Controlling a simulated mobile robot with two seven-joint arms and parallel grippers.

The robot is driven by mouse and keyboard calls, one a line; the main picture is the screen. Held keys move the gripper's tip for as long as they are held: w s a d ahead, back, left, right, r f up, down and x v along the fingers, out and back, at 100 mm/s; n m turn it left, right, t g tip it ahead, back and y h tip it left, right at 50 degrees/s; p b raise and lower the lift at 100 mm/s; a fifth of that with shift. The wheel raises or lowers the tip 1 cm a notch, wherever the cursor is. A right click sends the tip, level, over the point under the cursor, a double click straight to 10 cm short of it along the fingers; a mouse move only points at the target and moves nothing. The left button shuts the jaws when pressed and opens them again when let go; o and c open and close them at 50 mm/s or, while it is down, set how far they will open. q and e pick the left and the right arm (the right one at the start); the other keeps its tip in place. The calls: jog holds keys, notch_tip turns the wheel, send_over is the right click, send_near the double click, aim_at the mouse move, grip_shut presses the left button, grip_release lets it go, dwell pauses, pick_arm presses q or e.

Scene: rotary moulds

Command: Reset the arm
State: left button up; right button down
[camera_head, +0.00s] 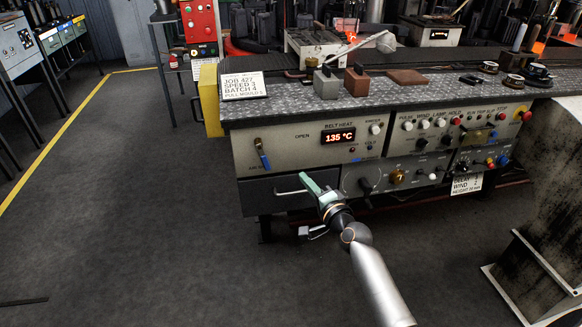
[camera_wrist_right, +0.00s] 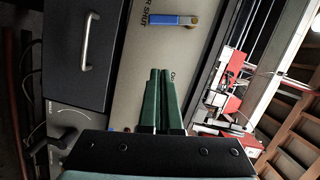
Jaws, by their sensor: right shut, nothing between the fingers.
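My right gripper (camera_head: 306,180) is in front of the control cabinet's drawer (camera_head: 262,193), near its bar handle (camera_head: 291,192). In the right wrist view its two green fingers (camera_wrist_right: 160,75) are together with nothing between them. They point at the grey panel beside the drawer, whose handle (camera_wrist_right: 87,42) shows at the upper left. A blue-handled lever (camera_head: 262,155) is on the panel above the drawer; it also shows in the right wrist view (camera_wrist_right: 170,20). I cannot tell whether the fingers touch the cabinet. My left gripper is not in view.
The cabinet (camera_head: 290,150) carries a lit 135 °C display (camera_head: 338,136), knobs and buttons. On its top are a job card (camera_head: 243,86), a grey block (camera_head: 326,84) and a brown block (camera_head: 357,83). Open floor (camera_head: 130,210) lies to the left. A large metal body (camera_head: 545,220) stands at the right.

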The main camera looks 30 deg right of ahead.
jog(key=s+a+f+n+g+y, duration=0.1)
jog(key=s+a+f+n+g, duration=0.2)
jog(key=s+a+f+n, duration=0.5)
jog(key=s+a+f+n+g+y, duration=0.1)
jog(key=s+a+f+n+g, duration=0.2)
jog(key=s, duration=0.8)
jog(key=s+a+f+n+g+y, duration=0.1)
jog(key=s+a+f+n+g, duration=0.1)
jog(key=s+a+f+n, duration=0.65)
pick_arm(q)
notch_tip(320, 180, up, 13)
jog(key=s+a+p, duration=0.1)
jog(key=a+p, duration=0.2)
jog(key=p, duration=1.5)
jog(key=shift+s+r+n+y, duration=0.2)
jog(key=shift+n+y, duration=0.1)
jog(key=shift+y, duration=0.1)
pick_arm(e)
jog(key=s+d+r+m, duration=0.1)
jog(key=s+d+r, duration=0.1)
jog(key=r, duration=0.5)
jog(key=s+d+r, duration=0.2)
jog(key=d+r, duration=0.1)
jog(key=r, duration=0.5)
jog(key=shift+r+m+h, duration=0.15)
jog(key=shift+m+h, duration=0.15)
jog(key=shift+m, duration=0.05)
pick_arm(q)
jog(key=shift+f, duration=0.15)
